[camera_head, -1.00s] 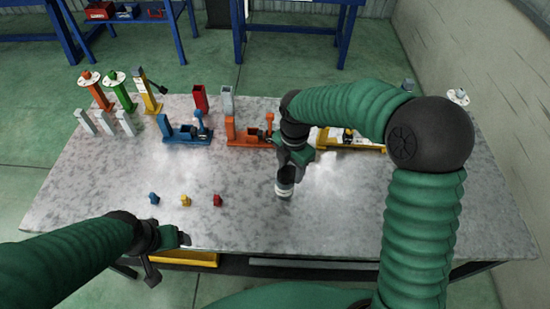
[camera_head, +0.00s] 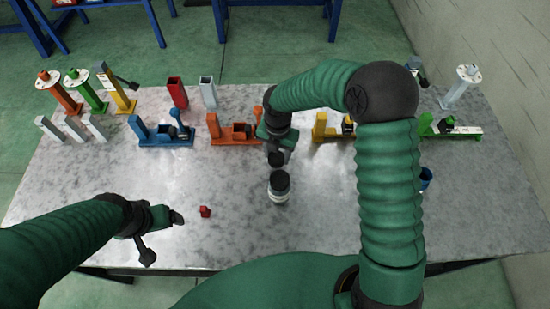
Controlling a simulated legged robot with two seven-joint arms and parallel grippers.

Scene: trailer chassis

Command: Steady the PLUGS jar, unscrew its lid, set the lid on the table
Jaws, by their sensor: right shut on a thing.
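The jar (camera_head: 279,194) stands upright near the table's middle, pale below with a dark top. Its label is too small to read. My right gripper (camera_head: 276,157) is just above the jar, shut on a small dark piece that looks like the lid. A narrow gap seems to show between that piece and the jar. My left gripper (camera_head: 162,237) is open and empty over the table's front left, well to the left of the jar. The table (camera_head: 325,220) is mottled grey.
A red plug (camera_head: 205,211) lies between my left gripper and the jar. Blue (camera_head: 165,139), orange (camera_head: 230,139), yellow (camera_head: 322,130) and green (camera_head: 450,130) fixtures stand behind. A blue cup (camera_head: 426,178) is at right. The table's front middle is clear.

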